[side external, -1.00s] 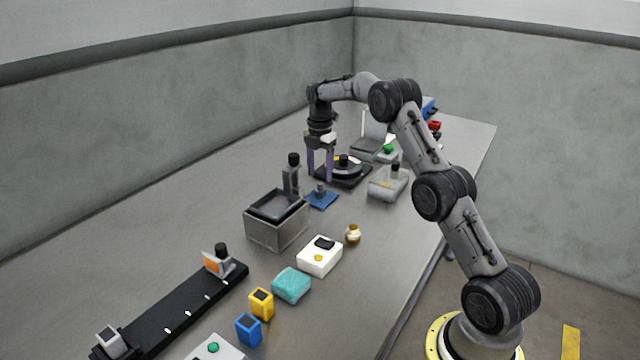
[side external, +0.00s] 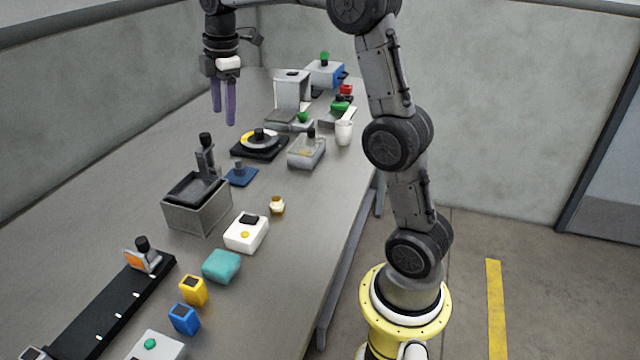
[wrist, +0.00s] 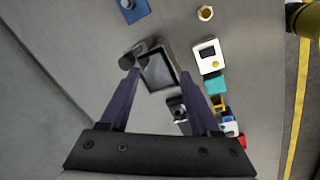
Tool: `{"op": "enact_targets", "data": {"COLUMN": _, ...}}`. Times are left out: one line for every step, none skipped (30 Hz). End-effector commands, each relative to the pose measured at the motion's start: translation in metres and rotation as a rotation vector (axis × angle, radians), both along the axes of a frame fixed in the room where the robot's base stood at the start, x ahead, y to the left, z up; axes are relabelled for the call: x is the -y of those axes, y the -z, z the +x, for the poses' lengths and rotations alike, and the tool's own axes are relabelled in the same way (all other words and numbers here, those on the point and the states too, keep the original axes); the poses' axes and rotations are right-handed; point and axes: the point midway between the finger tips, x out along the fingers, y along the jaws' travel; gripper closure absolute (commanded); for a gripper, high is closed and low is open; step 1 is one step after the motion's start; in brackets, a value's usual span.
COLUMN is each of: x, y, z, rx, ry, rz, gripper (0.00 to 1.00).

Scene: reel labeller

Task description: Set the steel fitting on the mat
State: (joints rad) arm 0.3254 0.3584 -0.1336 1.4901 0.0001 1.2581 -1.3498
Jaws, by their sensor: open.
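The steel fitting (side external: 239,165) is a small grey piece standing on the blue mat (side external: 248,180), in the middle of the bench in the side view. In the wrist view the blue mat (wrist: 138,14) is at the top edge, with the fitting partly cut off by the frame. My gripper (side external: 224,115) is open, with two purple fingers pointing down and nothing between them. It is raised above the bench, apart from the fitting and mat.
A grey open box (side external: 190,213) with a black-topped tool (side external: 206,153) behind it stands near the mat. A black turntable (side external: 259,144), a clear tub (side external: 307,152), a brass fitting (side external: 277,206) and a white device (side external: 246,233) are around. Bare bench lies left of the box.

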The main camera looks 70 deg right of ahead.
Motion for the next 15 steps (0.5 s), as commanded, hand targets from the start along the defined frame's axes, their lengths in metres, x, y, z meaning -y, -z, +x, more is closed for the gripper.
{"op": "enact_targets", "data": {"x": -0.017, "y": -0.01, "z": -0.018, "rx": 0.027, "ry": 0.053, "rz": 0.006, "gripper": 0.37}}
{"op": "enact_targets", "data": {"x": -0.026, "y": -0.015, "z": -0.027, "rx": 0.042, "ry": 0.091, "rz": 0.012, "gripper": 0.37}}
{"op": "enact_targets", "data": {"x": -0.036, "y": -0.019, "z": -0.04, "rx": 0.061, "ry": 0.14, "rz": 0.021, "gripper": 0.37}}
{"op": "enact_targets", "data": {"x": -0.044, "y": -0.022, "z": -0.05, "rx": 0.075, "ry": 0.177, "rz": 0.029, "gripper": 0.37}}
{"op": "enact_targets", "data": {"x": -0.052, "y": -0.024, "z": -0.06, "rx": 0.09, "ry": 0.214, "rz": 0.037, "gripper": 0.37}}
{"op": "enact_targets", "data": {"x": -0.062, "y": -0.026, "z": -0.073, "rx": 0.109, "ry": 0.262, "rz": 0.05, "gripper": 0.37}}
{"op": "enact_targets", "data": {"x": -0.069, "y": -0.028, "z": -0.084, "rx": 0.124, "ry": 0.299, "rz": 0.06, "gripper": 0.37}}
{"op": "enact_targets", "data": {"x": -0.075, "y": -0.028, "z": -0.095, "rx": 0.137, "ry": 0.336, "rz": 0.071, "gripper": 0.37}}
{"op": "enact_targets", "data": {"x": -0.084, "y": -0.028, "z": -0.109, "rx": 0.157, "ry": 0.384, "rz": 0.087, "gripper": 0.37}}
{"op": "enact_targets", "data": {"x": -0.09, "y": -0.027, "z": -0.12, "rx": 0.169, "ry": 0.42, "rz": 0.099, "gripper": 0.37}}
{"op": "enact_targets", "data": {"x": -0.096, "y": -0.026, "z": -0.131, "rx": 0.184, "ry": 0.456, "rz": 0.113, "gripper": 0.37}}
{"op": "enact_targets", "data": {"x": -0.103, "y": -0.023, "z": -0.146, "rx": 0.2, "ry": 0.505, "rz": 0.131, "gripper": 0.37}}
{"op": "enact_targets", "data": {"x": -0.109, "y": -0.021, "z": -0.157, "rx": 0.215, "ry": 0.54, "rz": 0.147, "gripper": 0.37}}
{"op": "enact_targets", "data": {"x": -0.114, "y": -0.018, "z": -0.168, "rx": 0.226, "ry": 0.574, "rz": 0.162, "gripper": 0.37}}
{"op": "enact_targets", "data": {"x": -0.12, "y": -0.013, "z": -0.182, "rx": 0.244, "ry": 0.621, "rz": 0.185, "gripper": 0.37}}
